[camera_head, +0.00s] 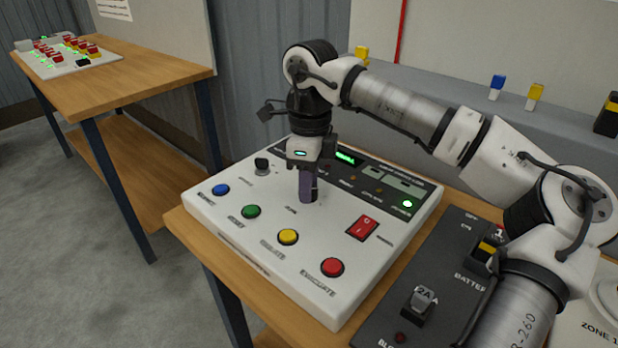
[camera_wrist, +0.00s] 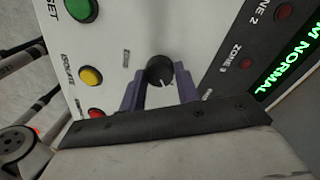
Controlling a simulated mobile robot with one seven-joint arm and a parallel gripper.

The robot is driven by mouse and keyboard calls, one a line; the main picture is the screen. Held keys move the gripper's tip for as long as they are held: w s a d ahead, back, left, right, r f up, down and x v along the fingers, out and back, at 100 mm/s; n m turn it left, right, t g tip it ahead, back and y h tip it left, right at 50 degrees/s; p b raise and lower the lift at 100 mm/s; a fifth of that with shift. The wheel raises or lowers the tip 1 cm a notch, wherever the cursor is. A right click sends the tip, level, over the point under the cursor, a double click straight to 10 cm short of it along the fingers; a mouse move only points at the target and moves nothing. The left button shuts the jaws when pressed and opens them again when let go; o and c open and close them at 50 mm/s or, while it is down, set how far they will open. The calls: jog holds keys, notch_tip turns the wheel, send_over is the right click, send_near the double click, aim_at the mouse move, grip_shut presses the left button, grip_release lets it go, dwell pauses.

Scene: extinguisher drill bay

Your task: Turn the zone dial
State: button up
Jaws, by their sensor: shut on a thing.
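The zone dial (camera_wrist: 158,70) is a round black knob on the white panel in the wrist view. My gripper (camera_wrist: 160,86) has its two purple-grey fingers on either side of the dial, shut on it. In the head view my gripper (camera_head: 308,196) points straight down onto the middle of the white control panel (camera_head: 200,208). There the fingers hide the dial. Which mark the dial points to cannot be read.
Blue (camera_head: 221,190), green (camera_head: 251,212), yellow (camera_head: 288,237) and red (camera_head: 332,267) buttons line the panel's front. A red rocker switch (camera_head: 362,228) is right of my gripper, a black knob (camera_head: 262,164) left. A dark battery panel (camera_head: 440,275) lies to the right.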

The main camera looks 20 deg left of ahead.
jog(key=n, duration=0.5)
jog(key=shift+n+p, duration=0.3)
jog(key=shift+p, duration=0.05)
jog(key=n, duration=0.4)
jog(key=shift+a+n+h, duration=0.1)
jog(key=shift+n+h, duration=0.2)
jog(key=o, duration=1)
jog(key=shift+c, duration=0.2)
notch_tip(320, 180, up, 14)
jog(key=shift+w+a+p, duration=0.2)
jog(key=shift+a+p, duration=0.1)
jog(key=shift+a, duration=0.05)
jog(key=shift+f, duration=0.1)
